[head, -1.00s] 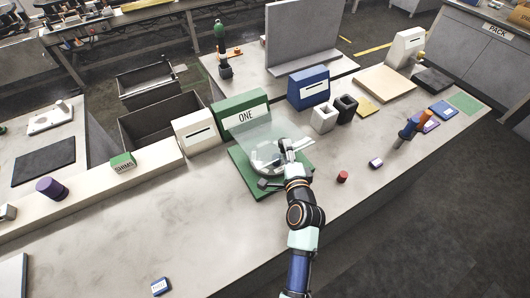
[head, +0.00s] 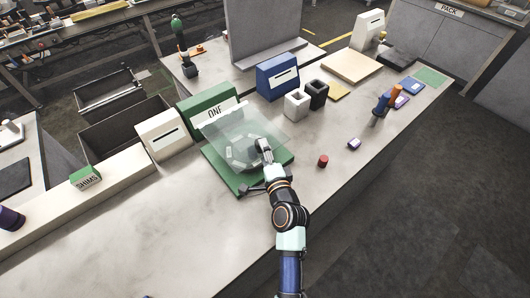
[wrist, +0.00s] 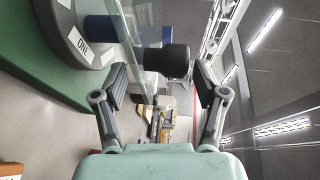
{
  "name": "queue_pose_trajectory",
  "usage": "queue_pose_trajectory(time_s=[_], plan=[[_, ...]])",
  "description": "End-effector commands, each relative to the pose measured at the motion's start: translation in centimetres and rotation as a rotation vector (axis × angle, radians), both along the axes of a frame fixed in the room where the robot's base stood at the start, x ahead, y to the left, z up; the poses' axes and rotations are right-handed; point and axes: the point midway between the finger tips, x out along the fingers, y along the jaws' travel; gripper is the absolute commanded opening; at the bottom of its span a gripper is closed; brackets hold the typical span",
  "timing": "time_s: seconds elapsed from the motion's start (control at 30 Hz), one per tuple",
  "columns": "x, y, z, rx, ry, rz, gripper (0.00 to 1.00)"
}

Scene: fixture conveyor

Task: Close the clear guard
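The clear guard (head: 222,127) is a transparent panel standing tilted over the green fixture marked ONE (head: 207,183). Its edge shows as upright glass in the wrist view (wrist: 137,45). A round grey disc (wrist: 75,30) with a ONE label is seen beside and through the guard. A black knob (wrist: 168,62) appears on the guard's near side, between my fingers in the picture, with a gap on each side. My gripper (wrist: 161,72) is open, near the guard's right edge; it also shows in the head view (head: 265,150). Contact cannot be told.
A green ONE housing (head: 200,104) stands behind the fixture, with a cream slotted box (head: 163,136) at its left and a blue one (head: 277,77) at its right. A small red cylinder (head: 323,161) is right of my gripper. The front bench surface is mostly clear.

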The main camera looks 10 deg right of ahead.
Motion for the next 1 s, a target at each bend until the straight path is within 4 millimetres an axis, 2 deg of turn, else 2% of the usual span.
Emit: queue_pose_trajectory(time_s=[0.13,0.23,0.5,0.63,0.8,1.0], plan=[[-0.3,0.0,0.1,0.0,-0.002,0.0,0.72],[-1.5,-0.2,0.2,0.001,-0.001,-0.001,0.72],[-8.1,-0.7,0.8,0.001,0.0,-0.003,0.72],[-10.5,-0.9,1.2,0.001,0.0,-0.002,0.72],[-11.9,-0.9,1.4,0.0,0.0,0.0,0.72],[-11.9,-0.9,1.4,0.0,-0.001,0.0,0.72]])
